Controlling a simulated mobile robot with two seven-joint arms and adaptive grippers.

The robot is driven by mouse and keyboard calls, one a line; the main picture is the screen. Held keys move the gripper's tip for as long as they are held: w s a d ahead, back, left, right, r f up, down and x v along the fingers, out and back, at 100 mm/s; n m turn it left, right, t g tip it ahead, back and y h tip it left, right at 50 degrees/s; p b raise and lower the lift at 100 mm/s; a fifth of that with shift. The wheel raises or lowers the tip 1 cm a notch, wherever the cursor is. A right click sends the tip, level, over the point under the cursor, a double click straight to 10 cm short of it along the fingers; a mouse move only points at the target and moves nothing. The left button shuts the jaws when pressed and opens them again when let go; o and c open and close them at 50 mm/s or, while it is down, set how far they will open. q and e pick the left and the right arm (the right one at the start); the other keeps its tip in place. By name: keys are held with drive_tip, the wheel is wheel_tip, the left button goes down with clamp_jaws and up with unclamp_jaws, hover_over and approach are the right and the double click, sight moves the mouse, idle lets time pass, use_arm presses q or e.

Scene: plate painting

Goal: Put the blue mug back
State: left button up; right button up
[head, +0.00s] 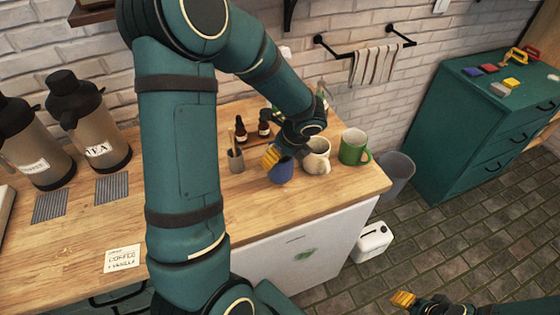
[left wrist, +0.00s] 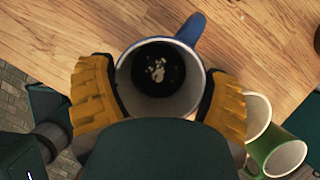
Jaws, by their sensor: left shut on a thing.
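The blue mug (head: 282,172) is at the counter's front part, left of a cream mug (head: 318,160) and a green mug (head: 352,150). My left gripper (head: 271,157) is shut on it. In the left wrist view the yellow fingers (left wrist: 158,92) grip both sides of the blue mug (left wrist: 160,78), its handle pointing up and right. Its inside is dark with pale specks. I cannot tell whether its base touches the counter. My right gripper (head: 403,299) is low at the bottom right, away from the mugs; its opening is unclear.
A small grey cup with a stick (head: 236,161) and dark bottles (head: 252,130) stand behind and left. Two dispensers (head: 92,130) stand by square grey mats (head: 111,188) at the left. A grey bin (head: 397,175) is right of the counter.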

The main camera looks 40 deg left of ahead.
sight(280, 161)
use_arm(q)
drive_tip(key=shift+f, duration=1.4)
drive_tip(key=shift+b, duration=0.3)
drive_tip(key=shift+f, duration=0.15)
drive_tip(key=o, duration=1.1)
